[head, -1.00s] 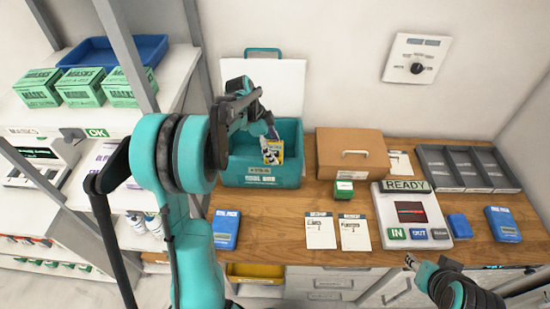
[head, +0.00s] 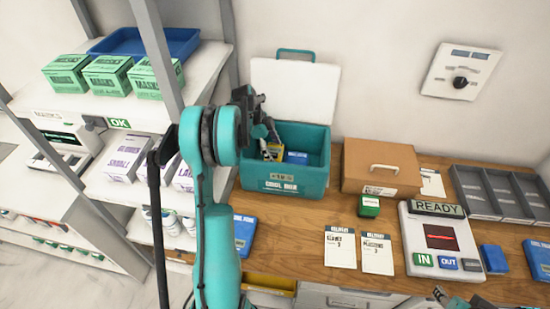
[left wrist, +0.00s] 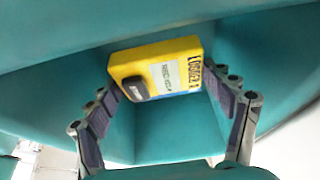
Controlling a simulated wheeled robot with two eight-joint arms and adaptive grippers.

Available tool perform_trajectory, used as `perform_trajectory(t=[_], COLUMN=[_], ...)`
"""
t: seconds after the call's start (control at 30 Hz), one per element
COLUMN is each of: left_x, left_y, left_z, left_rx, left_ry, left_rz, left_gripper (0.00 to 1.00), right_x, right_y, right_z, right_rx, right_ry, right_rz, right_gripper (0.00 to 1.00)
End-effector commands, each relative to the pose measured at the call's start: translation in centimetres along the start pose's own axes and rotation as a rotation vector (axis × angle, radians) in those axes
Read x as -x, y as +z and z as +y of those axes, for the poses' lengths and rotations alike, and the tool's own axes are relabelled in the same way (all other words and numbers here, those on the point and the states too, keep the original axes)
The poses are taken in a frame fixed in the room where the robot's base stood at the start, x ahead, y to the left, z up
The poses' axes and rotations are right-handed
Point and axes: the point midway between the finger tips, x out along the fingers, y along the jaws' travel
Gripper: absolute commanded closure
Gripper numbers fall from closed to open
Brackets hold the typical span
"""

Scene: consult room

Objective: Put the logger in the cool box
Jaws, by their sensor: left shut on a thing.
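The teal cool box (head: 283,182) stands on the wooden counter with its white lid raised at the back. My left gripper (head: 269,141) reaches down into its open top at the left side. It is shut on the yellow logger (head: 274,153), which sits inside the box opening. The left wrist view shows the logger (left wrist: 160,72) between the two fingers of the left gripper (left wrist: 163,95), with teal box walls around it. I cannot tell whether the logger touches the box floor. My right gripper (head: 440,294) is only partly visible at the bottom edge.
A blue pack (head: 297,157) lies inside the box, right of the logger. Shelves with green mask boxes (head: 109,76) stand left.

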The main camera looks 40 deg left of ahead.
Motion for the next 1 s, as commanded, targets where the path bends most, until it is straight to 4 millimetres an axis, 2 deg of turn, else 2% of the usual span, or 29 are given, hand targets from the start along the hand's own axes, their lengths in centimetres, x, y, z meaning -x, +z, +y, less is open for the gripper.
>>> perform_trajectory(t=[0.2,0.97,1.0], left_x=[-2.8,-4.1,-4.1], left_y=[1.1,1.5,1.5], left_z=[0.0,0.1,0.1], left_rx=[0.000,-0.001,-0.001], left_ry=[0.000,0.002,0.002], left_rz=[0.000,0.001,0.001], left_gripper=[0.53,0.53,0.08], right_x=[-0.5,-1.4,-1.4], right_y=[0.4,1.0,1.0], right_z=[0.0,0.0,0.0], right_rx=[0.000,0.000,0.000], right_ry=[0.000,0.000,0.000], right_rz=[0.000,0.000,0.000], right_gripper=[0.60,0.60,0.60])
